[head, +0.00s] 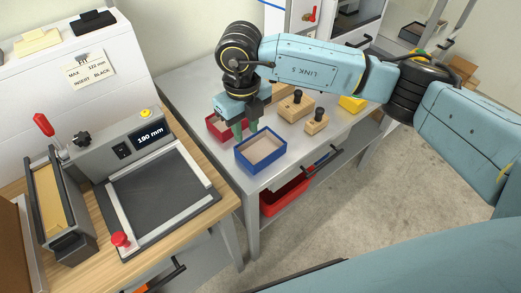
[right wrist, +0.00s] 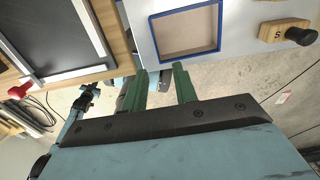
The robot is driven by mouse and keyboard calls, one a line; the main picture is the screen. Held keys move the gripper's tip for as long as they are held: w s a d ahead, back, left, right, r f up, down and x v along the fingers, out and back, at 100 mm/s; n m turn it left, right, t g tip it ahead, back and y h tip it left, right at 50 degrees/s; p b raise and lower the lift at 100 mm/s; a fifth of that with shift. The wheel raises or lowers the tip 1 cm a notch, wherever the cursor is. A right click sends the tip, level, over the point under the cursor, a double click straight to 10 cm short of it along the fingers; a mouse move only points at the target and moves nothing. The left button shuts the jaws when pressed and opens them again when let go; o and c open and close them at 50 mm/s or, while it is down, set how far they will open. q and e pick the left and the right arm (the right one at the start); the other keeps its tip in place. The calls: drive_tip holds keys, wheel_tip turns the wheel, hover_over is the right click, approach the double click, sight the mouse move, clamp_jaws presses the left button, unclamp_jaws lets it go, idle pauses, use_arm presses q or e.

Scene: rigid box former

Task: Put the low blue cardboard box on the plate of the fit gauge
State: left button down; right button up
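The low blue cardboard box (head: 262,169) is open-topped with a tan inside. It sits on the grey metal table, near its front left edge. It also shows in the right wrist view (right wrist: 187,55), just beyond the fingertips. The fit gauge, with a display reading 190 mm, stands on the wooden bench at left; its dark plate (head: 160,195) is bare, between light rails. The plate also shows in the right wrist view (right wrist: 45,35). My right gripper (head: 244,130) has green fingers, apart and empty, behind the blue box. My left gripper is out of view.
A red box (head: 216,127) is partly hidden behind my right gripper. Wooden blocks with black knobs (head: 297,106) (head: 316,127) and a yellow block (head: 352,104) lie to the right. A red button (head: 121,240) stands at the plate's near left corner.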

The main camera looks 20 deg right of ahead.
sight(243, 157)
wheel_tip(243, 157, down, 7)
drive_tip(key=shift+a+r, duration=0.1)
drive_tip(key=shift+r, duration=0.1)
drive_tip(key=shift+w+a+f, duration=0.1)
drive_tip(key=shift+f, duration=0.8)
drive_tip(key=shift+w+a+f, duration=0.15)
drive_tip(key=shift+f, duration=0.75)
drive_tip(key=shift+w+a+f, duration=0.1)
drive_tip(key=shift+f, duration=0.8)
clamp_jaws()
